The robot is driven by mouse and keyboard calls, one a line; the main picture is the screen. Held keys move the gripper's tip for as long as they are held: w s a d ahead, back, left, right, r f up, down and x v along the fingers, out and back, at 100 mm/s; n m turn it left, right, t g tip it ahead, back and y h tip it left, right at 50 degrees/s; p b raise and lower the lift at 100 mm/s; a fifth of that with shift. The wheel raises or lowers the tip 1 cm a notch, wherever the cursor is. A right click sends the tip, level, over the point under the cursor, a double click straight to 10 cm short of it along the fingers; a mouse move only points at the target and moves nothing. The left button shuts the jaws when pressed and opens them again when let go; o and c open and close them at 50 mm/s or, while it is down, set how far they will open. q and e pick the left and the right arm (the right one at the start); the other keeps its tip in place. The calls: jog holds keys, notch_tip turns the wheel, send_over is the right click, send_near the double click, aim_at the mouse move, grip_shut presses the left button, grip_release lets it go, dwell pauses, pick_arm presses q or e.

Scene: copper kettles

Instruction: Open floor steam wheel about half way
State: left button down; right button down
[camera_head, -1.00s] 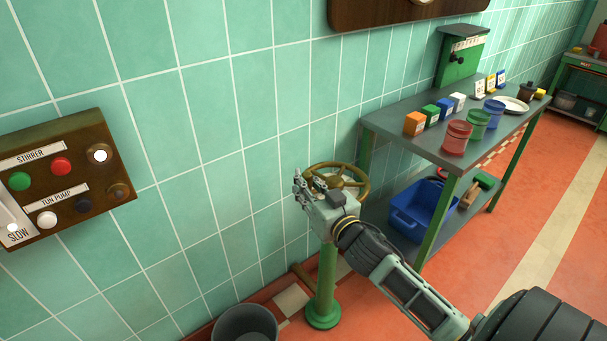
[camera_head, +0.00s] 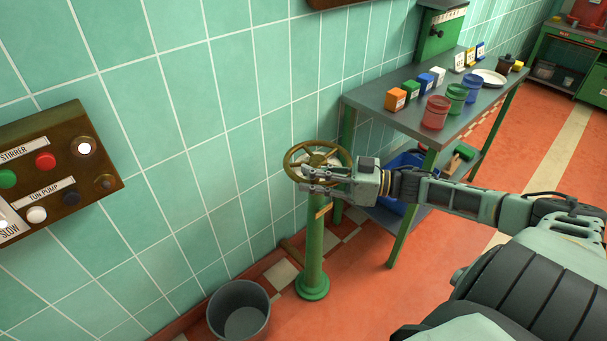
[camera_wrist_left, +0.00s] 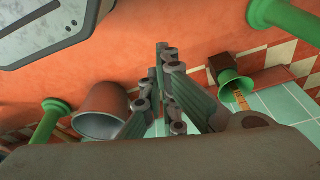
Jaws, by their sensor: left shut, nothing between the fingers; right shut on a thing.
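The floor steam wheel (camera_head: 290,153) is a brass-coloured handwheel on top of a green post (camera_head: 314,245) standing on the floor by the tiled wall. In the head view my right gripper (camera_head: 304,179) reaches in from the right and is shut on the near side of the wheel's rim. The fingers cover part of the rim and spokes. The wheel's exact turn angle cannot be told. My left gripper (camera_wrist_left: 166,52) shows only in the left wrist view, shut and empty, with its fingers together.
A grey bucket (camera_head: 239,312) stands on the floor left of the post. A grey shelf table (camera_head: 372,98) with tins and small boxes stands to the right, behind my right arm. A button panel (camera_head: 60,165) hangs on the left wall.

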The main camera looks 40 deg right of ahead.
aim_at(325, 182)
jog(key=shift+s+d+n+g+y, duration=0.15)
jog(key=shift+d+n+g+y, duration=0.15)
jog(key=shift+y, duration=0.1)
jog(key=shift+s+d+f, duration=0.1)
jog(key=shift+s, duration=0.15)
jog(key=shift+s+d+p, duration=0.2)
jog(key=shift+d+p, duration=0.1)
jog(key=shift+p, duration=0.05)
pick_arm(q)
jog(key=shift+s+a+f+p, duration=0.15)
jog(key=shift+s+f, duration=0.2)
jog(key=shift+f, duration=0.5)
jog(key=shift+s+d+f+p, duration=0.15)
jog(key=shift+s+f, duration=0.2)
jog(key=shift+f, duration=0.5)
pick_arm(e)
jog(key=shift+s+d, duration=0.25)
jog(key=shift+d, duration=0.1)
pick_arm(q)
jog(key=shift+a, duration=0.1)
pick_arm(e)
jog(key=c, duration=1.9)
grip_release()
jog(key=shift+c, duration=0.2)
jog(key=o, duration=0.4)
jog(key=shift+s+d, duration=0.15)
